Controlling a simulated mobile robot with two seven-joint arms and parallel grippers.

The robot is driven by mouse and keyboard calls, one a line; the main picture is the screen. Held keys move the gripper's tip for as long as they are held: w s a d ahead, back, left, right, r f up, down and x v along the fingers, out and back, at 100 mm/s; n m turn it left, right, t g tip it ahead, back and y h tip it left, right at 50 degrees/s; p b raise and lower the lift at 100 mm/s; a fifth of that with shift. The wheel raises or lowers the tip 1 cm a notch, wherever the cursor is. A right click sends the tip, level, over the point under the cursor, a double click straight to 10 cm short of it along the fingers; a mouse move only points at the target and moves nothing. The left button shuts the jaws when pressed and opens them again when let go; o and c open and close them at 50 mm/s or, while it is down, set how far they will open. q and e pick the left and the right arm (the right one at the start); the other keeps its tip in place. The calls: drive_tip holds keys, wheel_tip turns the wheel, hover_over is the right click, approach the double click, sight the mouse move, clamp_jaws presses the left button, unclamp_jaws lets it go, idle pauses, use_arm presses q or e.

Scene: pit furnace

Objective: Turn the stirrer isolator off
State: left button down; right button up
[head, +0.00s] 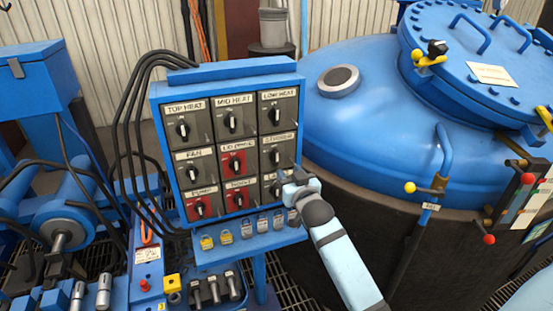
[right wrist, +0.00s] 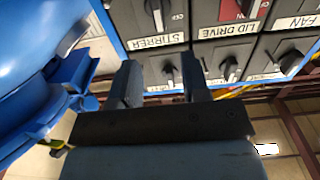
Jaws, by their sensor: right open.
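The stirrer switch (head: 276,157) is a black rotary knob on a dark plate, right end of the panel's middle row. I cannot tell its setting. Its STIRRER label (right wrist: 160,43) shows upside down in the right wrist view, with the knob (right wrist: 155,10) at the top edge. My right gripper (head: 297,186) is open and empty, in front of the panel's lower right, partly covering the bottom right switch. In the right wrist view its two fingers (right wrist: 158,82) stand apart and the knob lies beyond their tips. I see no contact with the stirrer knob. My left gripper is out of view.
The blue panel (head: 160,140) holds several other knobs close by, including the red lid drive switch (head: 236,163). Several padlocks (head: 247,228) line the ledge below. A large blue-lidded furnace (head: 370,110) stands close on the right. Black cables (head: 118,110) run along the panel's left.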

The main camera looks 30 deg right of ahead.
sight(277, 156)
drive_tip(key=x, duration=1)
drive_tip(key=shift+w, duration=0.15)
clamp_jaws()
